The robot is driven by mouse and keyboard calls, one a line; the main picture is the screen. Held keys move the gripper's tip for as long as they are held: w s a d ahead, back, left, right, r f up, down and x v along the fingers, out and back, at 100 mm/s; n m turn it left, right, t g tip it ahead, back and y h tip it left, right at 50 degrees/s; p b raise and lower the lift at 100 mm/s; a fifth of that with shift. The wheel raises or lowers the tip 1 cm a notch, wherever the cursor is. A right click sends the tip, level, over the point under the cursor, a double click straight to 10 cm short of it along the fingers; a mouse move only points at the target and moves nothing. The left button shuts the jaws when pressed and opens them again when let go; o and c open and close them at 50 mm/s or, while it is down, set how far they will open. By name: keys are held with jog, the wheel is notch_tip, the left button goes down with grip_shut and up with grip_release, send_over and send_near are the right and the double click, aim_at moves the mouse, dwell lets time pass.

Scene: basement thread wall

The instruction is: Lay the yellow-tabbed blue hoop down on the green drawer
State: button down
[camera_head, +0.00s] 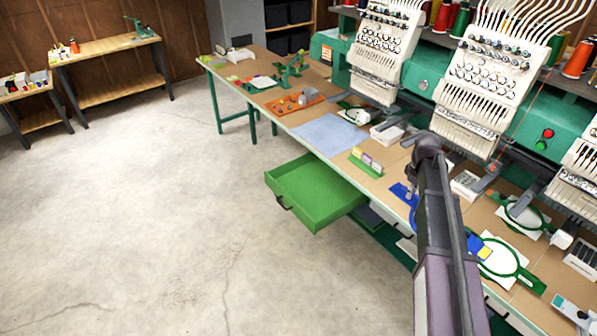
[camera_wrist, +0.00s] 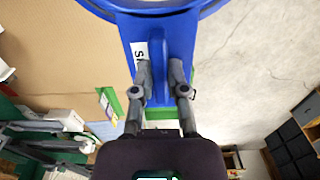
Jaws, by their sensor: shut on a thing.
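My gripper (camera_wrist: 160,72) is shut on the tongue-like handle of a blue hoop (camera_wrist: 157,30) with a white label; the hoop's ring runs out of the top of the wrist view. In the head view, part of the blue hoop (camera_head: 402,191) shows beside my gripper over the table, and my arm hides much of it. A blue piece with a yellow patch (camera_head: 485,252) shows right of my arm; I cannot tell whether it belongs to the held hoop. The green drawer (camera_head: 312,192) is pulled out from the table, left of my gripper, and looks empty.
The long table (camera_head: 290,122) carries a green card holder (camera_head: 366,162), a blue-grey sheet (camera_head: 329,134), an orange tray (camera_head: 294,104) and green hoops (camera_head: 523,217). Embroidery machine heads (camera_head: 492,75) stand behind. The concrete floor (camera_head: 170,190) left of the drawer is clear.

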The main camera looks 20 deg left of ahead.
jog(key=shift+f+b, duration=2.1)
jog(key=shift+f, duration=0.4)
jog(key=shift+s, duration=0.15)
